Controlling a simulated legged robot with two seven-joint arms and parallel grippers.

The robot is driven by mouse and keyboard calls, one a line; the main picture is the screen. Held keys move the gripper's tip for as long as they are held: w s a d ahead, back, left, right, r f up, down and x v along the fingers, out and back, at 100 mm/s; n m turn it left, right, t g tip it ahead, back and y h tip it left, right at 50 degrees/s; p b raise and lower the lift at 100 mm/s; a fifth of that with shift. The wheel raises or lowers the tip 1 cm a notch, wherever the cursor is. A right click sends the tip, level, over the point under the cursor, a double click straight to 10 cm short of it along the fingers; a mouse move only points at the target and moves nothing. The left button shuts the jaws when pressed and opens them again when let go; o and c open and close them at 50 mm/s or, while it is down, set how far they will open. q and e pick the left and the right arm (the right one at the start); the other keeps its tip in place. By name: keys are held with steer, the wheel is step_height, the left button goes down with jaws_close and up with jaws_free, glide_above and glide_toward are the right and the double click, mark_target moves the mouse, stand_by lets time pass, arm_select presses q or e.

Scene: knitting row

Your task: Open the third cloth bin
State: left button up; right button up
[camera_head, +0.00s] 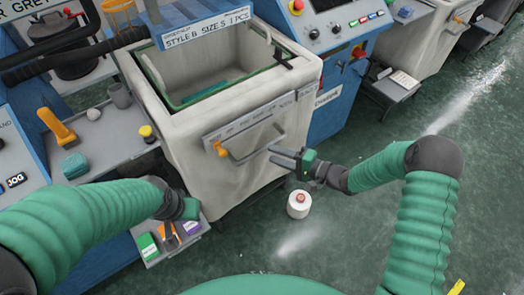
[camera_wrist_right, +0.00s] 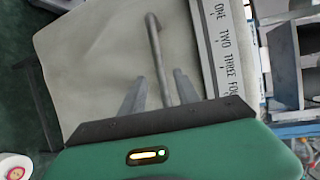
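A pale cloth bin (camera_head: 190,140) with a green inner rim stands upper centre in the head view, its open top showing a little teal cloth. My right gripper (camera_head: 274,156) is at the right part of this handle. In the right wrist view, the handle bar (camera_wrist_right: 158,55) runs between the two separated fingers (camera_wrist_right: 160,92); contact cannot be told. My left gripper (camera_head: 188,208) is low at left, over the small coloured boxes; its fingers are not clearly visible.
A white spool (camera_head: 299,204) stands on the floor right of the bin. A grey worktop (camera_head: 110,135) with a yellow-handled tool is at left. A blue machine (camera_head: 325,100) stands right of the bin, with another pale bin (camera_head: 415,45) beyond.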

mark_target(264, 149)
steer(key=x, duration=0.5)
steer(key=shift+f+b, duration=0.1)
steer(key=shift+b, duration=0.2)
steer(key=shift+w+a, duration=0.15)
steer(key=shift+w, duration=0.1)
steer(key=shift+a, duration=0.15)
jaws_close()
steer(key=shift+s+f, duration=0.1)
steer(key=shift+f, duration=0.1)
stand_by(0.4)
